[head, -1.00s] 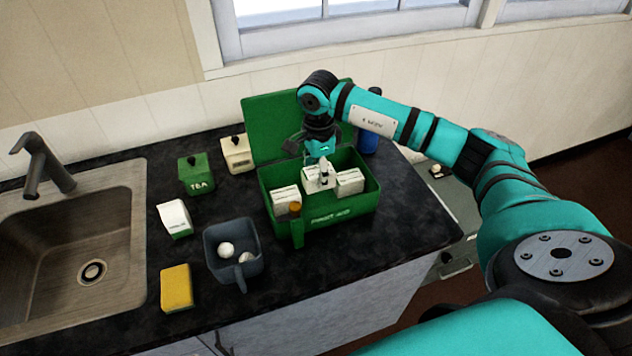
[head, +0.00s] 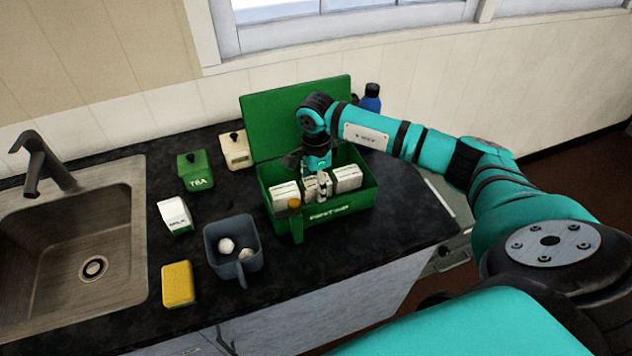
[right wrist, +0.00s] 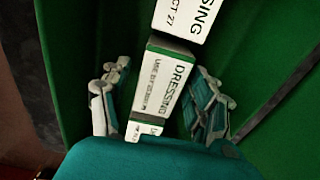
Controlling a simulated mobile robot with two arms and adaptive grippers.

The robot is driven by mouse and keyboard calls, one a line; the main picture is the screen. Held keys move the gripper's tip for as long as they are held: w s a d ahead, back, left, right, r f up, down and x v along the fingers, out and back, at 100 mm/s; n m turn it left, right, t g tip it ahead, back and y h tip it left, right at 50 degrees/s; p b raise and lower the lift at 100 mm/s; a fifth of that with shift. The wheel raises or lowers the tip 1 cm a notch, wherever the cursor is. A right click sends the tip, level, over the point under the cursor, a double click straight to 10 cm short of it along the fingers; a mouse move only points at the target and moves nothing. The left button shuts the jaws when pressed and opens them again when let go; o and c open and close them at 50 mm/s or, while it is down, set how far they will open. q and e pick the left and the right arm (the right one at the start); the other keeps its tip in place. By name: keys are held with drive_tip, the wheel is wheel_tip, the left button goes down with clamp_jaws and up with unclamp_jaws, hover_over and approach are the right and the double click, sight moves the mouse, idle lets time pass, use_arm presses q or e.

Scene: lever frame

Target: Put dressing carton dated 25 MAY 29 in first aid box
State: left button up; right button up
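The green first aid box (head: 345,211) stands on the counter with its lid (head: 285,112) open. It holds three white dressing cartons: a left one (head: 285,191), a right one (head: 349,177) and a middle one (head: 311,190) partly hidden by my right gripper (head: 323,186). In the right wrist view my right gripper (right wrist: 158,105) is open, its fingers apart on either side of the middle carton (right wrist: 165,80). That carton reads DRESSING; its date is too blurred to read. The carton above it (right wrist: 186,16) ends in "CT 27". A third carton (right wrist: 142,131) is mostly hidden. My left gripper is out of view.
A grey-blue pot (head: 216,245) with white balls, a milk carton (head: 175,215), a yellow sponge (head: 178,284), a tea tin (head: 195,172) and a cream tin (head: 235,150) stand left. A blue bottle (head: 371,100) is behind. The sink is far left.

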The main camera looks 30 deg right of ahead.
sight(316, 180)
drive_tip(key=shift+r, duration=0.1)
drive_tip(key=shift+r, duration=0.2)
wheel_tip(316, 180, up, 12)
drive_tip(key=b, duration=0.3)
drive_tip(key=shift+b, duration=0.4)
drive_tip(key=shift+f, duration=0.15)
idle(0.6)
